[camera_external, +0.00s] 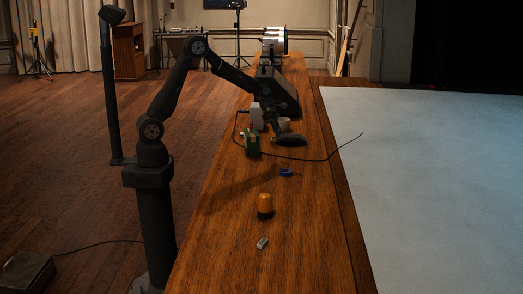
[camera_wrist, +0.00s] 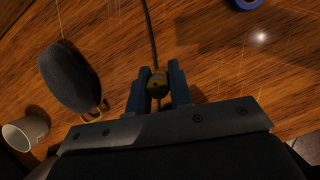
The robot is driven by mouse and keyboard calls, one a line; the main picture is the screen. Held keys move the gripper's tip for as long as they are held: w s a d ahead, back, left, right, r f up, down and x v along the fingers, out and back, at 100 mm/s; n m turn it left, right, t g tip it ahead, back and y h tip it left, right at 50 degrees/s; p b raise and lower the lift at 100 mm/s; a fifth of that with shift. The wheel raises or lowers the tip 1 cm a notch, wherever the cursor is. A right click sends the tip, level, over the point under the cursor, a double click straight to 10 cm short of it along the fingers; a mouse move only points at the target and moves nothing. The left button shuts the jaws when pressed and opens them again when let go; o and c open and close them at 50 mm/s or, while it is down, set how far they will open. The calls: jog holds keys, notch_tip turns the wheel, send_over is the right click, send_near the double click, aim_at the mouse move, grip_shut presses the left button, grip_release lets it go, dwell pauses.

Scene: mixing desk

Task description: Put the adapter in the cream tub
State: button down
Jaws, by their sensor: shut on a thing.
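In the external view my gripper (camera_external: 273,129) is low over the desk, and the adapter cannot be made out there. The cream tub (camera_wrist: 24,131) shows at the left edge of the wrist view, apart from my gripper. In the external view the tub (camera_external: 285,124) is just beyond my gripper, partly covered.
A dark oval object (camera_wrist: 70,77) lies between my gripper and the tub. A green box (camera_external: 251,144), a white box (camera_external: 256,115) and a black cable (camera_external: 325,159) are close by.

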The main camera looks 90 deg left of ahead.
jog(key=w+a+r+n+y, duration=0.1)
jog(key=a+r+n, duration=0.2)
jog(key=a, duration=1.2)
jog(key=w+a+r+n+y, duration=0.15)
jog(key=a+r, duration=0.25)
jog(key=a, duration=1)
send_near(283, 125)
jog(key=a+r, duration=0.1)
jog(key=a, duration=0.1)
jog(key=shift+w+a+n+h, duration=0.15)
jog(key=shift+a+n+h, duration=0.1)
jog(key=shift+n, duration=0.1)
jog(key=shift+f, duration=2)
